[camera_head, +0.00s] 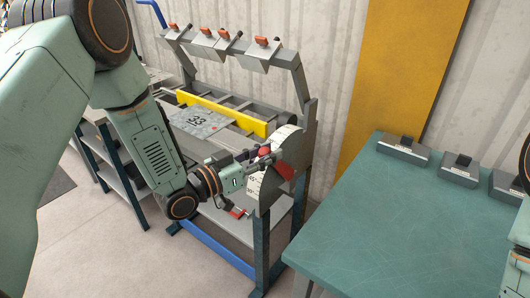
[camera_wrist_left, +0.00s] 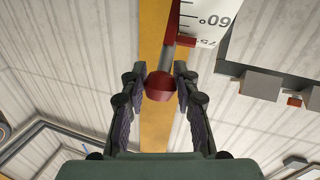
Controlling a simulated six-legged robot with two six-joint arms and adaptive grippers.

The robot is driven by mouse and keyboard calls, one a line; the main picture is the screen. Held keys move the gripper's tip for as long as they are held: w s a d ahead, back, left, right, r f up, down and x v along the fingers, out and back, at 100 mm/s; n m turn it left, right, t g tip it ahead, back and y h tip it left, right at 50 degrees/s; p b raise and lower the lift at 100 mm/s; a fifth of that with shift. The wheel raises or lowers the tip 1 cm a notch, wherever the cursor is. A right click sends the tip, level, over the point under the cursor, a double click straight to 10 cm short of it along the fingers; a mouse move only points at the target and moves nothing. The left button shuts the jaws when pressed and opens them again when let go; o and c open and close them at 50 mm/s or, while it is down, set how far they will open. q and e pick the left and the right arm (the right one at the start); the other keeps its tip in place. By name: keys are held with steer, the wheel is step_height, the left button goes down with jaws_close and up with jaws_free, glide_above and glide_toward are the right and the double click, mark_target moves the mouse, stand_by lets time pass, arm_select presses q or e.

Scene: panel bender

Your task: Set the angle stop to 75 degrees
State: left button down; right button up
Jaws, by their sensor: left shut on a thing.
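The panel bender (camera_head: 306,112) stands in the middle of the head view, with a white angle scale plate (camera_head: 287,138) on its near end. My left gripper (camera_head: 262,156) is at this plate. In the left wrist view, the red knob (camera_wrist_left: 159,86) of the angle stop sits between the fingers of my left gripper (camera_wrist_left: 159,95), which is shut on it. A grey rod runs from the knob to a red pointer (camera_wrist_left: 190,42) at the scale (camera_wrist_left: 204,15). The pointer lies by the 75 mark, beyond 60°; the fine alignment is too small to tell. My right gripper is out of view.
A sheet marked 33 (camera_head: 195,121) lies on the bender's bed by a yellow bar (camera_head: 222,110). Orange-handled clamps sit on the upper beam. A green table (camera_head: 410,215) with several dark-topped grey blocks stands at right. Open floor lies in front.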

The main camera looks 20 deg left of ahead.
arm_select(q)
steer(key=shift+w+r, duration=0.15)
steer(key=shift+r, duration=0.1)
steer(key=shift+w+d+r, duration=0.1)
steer(key=shift+w+r, duration=0.15)
steer(key=shift+w, duration=0.05)
steer(key=c, duration=1.5)
jaws_free()
steer(key=o, duration=0.5)
steer(key=shift+s, duration=0.25)
steer(key=shift+w+f, duration=0.15)
steer(key=shift+v, duration=5.95)
